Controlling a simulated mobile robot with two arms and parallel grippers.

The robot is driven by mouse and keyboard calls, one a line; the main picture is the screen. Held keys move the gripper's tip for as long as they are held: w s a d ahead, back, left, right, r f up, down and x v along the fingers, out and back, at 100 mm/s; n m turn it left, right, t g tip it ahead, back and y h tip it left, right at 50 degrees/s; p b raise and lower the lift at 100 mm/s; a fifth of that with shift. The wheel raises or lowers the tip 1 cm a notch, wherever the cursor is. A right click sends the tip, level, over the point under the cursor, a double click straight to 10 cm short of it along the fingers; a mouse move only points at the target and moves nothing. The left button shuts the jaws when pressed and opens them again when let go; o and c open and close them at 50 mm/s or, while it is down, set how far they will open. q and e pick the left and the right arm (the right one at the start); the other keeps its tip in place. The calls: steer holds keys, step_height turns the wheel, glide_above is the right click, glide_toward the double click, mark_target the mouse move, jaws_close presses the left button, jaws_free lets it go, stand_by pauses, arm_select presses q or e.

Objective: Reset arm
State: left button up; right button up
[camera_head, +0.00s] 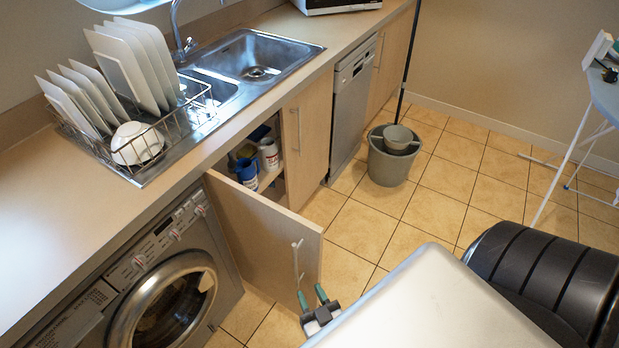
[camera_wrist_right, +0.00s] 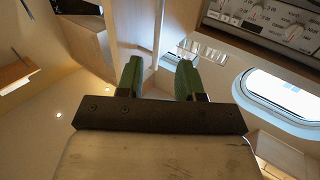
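My right gripper (camera_head: 312,294) has two green fingers and is low in front of the open cabinet door (camera_head: 265,230), just below its bar handle (camera_head: 297,262). In the right wrist view the fingers (camera_wrist_right: 159,72) stand apart with nothing held between them. A thin upright bar, seemingly the door handle, shows beyond the gap between the fingers; whether a finger touches it I cannot tell. My left gripper is not in view.
The door stands swung out beside the washing machine (camera_head: 165,300). A dish rack (camera_head: 150,135) and sink (camera_head: 250,65) are on the counter. A grey bucket (camera_head: 388,165) stands on the tiled floor, with open floor around it.

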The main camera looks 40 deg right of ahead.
stand_by(0.3)
steer(key=s+a+f+n+g+y, duration=0.2)
steer(key=s+f+g, duration=0.3)
steer(key=f, duration=0.5)
steer(key=s+a+f+n+g+y, duration=0.1)
steer(key=s+a+f+g+y, duration=0.25)
steer(key=f, duration=0.65)
steer(key=s+d+f+n+g, duration=0.1)
steer(key=s+d+f+g, duration=0.2)
steer(key=s, duration=0.5)
steer(key=s+d+f+n+g+h, duration=0.1)
steer(key=s+d+f+g, duration=0.2)
steer(key=s, duration=0.5)
steer(key=shift+s+d+f+g, duration=0.4)
steer(key=shift+f+g, duration=0.3)
steer(key=shift+g, duration=0.35)
steer(key=shift+h, duration=0.25)
